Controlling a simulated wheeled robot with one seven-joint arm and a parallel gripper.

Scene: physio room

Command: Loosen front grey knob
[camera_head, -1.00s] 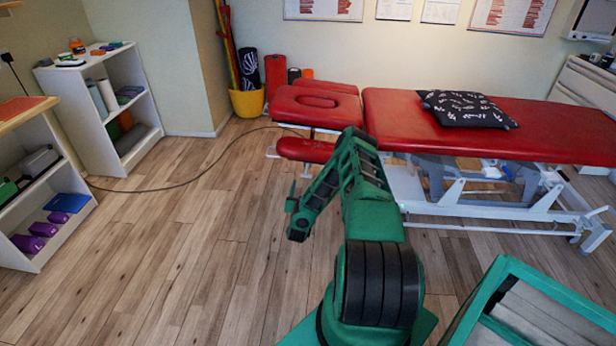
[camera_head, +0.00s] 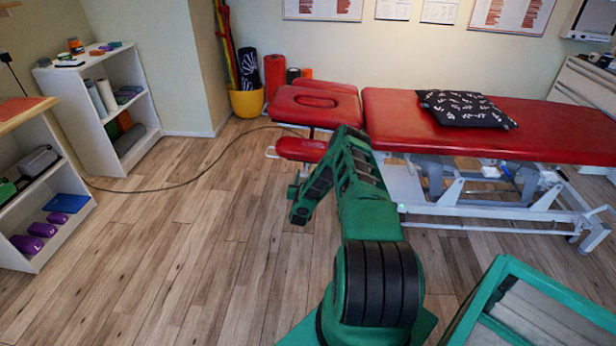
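The red treatment table (camera_head: 550,125) stands across the back right on a white and grey frame (camera_head: 480,208). Its head section (camera_head: 290,104) has an oval face opening, with a smaller red pad (camera_head: 300,149) below it. I cannot make out a front grey knob; my arm covers part of the frame under the head end. My gripper (camera_head: 293,191) is at the far end of my green arm, low in front of the small red pad. It is small and mostly hidden by my arm link, so its fingers and any contact do not show clearly.
A dark patterned pillow (camera_head: 465,108) lies on the table. A cable (camera_head: 190,182) runs across the wooden floor. White shelves (camera_head: 105,115) stand at the left, and a yellow bucket (camera_head: 246,101) at the back. Floor left of my arm is mostly clear.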

